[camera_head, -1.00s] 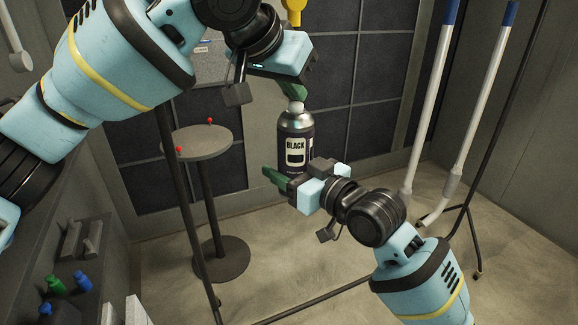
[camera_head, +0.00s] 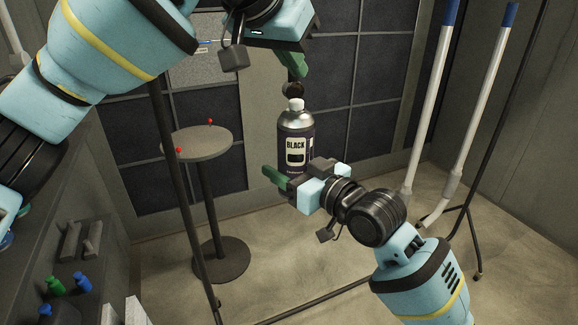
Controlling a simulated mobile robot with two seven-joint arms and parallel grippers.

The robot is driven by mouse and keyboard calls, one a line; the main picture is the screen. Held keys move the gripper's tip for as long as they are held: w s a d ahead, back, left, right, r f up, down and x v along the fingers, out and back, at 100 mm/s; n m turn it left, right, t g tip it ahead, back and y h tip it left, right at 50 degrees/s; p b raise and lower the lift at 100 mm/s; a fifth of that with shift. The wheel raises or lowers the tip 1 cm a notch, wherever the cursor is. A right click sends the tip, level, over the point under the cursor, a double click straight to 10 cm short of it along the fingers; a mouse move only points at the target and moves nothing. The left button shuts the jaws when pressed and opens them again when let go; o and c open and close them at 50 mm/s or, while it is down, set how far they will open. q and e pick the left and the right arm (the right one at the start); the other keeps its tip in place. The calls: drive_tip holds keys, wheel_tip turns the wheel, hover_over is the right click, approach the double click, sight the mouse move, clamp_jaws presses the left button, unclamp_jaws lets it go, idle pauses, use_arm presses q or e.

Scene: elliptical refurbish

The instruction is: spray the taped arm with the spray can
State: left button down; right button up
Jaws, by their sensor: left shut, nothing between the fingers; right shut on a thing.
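The spray can (camera_head: 296,146), dark with a silver shoulder, white nozzle and BLACK label, stands upright in my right gripper (camera_head: 283,184). That gripper, with a green finger, is shut around the can's lower part. My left gripper (camera_head: 292,66) is shut and empty above the can, apart from the nozzle. A small dark round thing shows just above the nozzle; I cannot tell what it is. Two long white arms with blue tops, the left one (camera_head: 433,95) and the right one (camera_head: 482,110), lean at the right. I cannot tell which is the taped arm.
A round grey stand table (camera_head: 196,145) with two red-topped items is behind at the left. A dark pole (camera_head: 180,190) rises in front of it. A shelf at the lower left holds green (camera_head: 55,285) and blue (camera_head: 83,282) bottles. Some floor is open behind my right arm.

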use_arm(q)
drive_tip(key=shift+r, duration=0.4)
drive_tip(key=shift+s+r, duration=0.1)
drive_tip(key=shift+s+a+r, duration=0.15)
drive_tip(key=shift+r, duration=0.05)
drive_tip(key=v, duration=1.1)
idle(0.5)
